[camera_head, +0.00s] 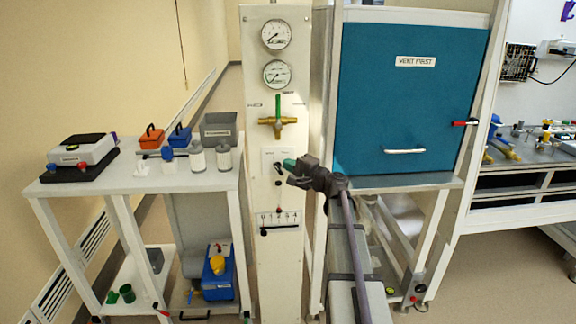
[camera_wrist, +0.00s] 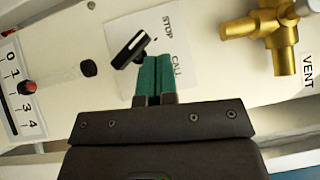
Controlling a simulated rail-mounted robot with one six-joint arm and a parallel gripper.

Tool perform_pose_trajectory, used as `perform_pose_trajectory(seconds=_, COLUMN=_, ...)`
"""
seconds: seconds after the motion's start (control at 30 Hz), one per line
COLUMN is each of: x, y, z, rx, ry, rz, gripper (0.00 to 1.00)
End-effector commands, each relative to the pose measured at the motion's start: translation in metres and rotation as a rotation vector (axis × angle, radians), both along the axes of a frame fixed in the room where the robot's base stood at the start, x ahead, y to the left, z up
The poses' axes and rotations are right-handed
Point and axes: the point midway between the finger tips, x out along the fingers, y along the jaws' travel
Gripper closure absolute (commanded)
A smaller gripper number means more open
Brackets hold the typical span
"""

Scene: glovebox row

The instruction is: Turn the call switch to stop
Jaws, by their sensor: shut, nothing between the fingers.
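The call switch is a black bar knob (camera_wrist: 130,48) with a white line on a white plate (camera_wrist: 185,48) marked STOP and CALL. In the wrist view its white-lined end points to the upper right, toward the STOP side and away from CALL. My gripper (camera_wrist: 154,62) has green fingers, closed together and empty. The fingertips lie just below and right of the knob, near the CALL word; I cannot tell whether they touch it. In the head view my gripper (camera_head: 286,164) is at the front of the white panel, beside the switch (camera_head: 278,168).
A brass valve (camera_wrist: 262,27) marked VENT sits on the same panel (camera_head: 262,95), above the switch. A small black knob (camera_wrist: 88,68) and a numbered slider with a red knob (camera_wrist: 27,87) are below it. A teal-fronted cabinet (camera_head: 400,110) stands right of the panel, and a white cart (camera_head: 130,185) left.

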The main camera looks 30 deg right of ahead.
Motion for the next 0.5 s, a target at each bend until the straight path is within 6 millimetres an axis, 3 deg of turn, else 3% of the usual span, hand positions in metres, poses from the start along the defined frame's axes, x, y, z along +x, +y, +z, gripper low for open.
perform_pose_trajectory(seconds=0.1, x=-0.008, y=-0.012, z=0.024, rx=0.000, ry=0.000, rz=0.003, gripper=1.00)
perform_pose_trajectory(seconds=0.3, x=-0.064, y=-0.026, z=0.041, rx=0.001, ry=0.000, rz=0.002, gripper=1.00)
perform_pose_trajectory(seconds=0.5, x=-0.092, y=-0.035, z=0.050, rx=0.001, ry=0.000, rz=0.003, gripper=1.00)
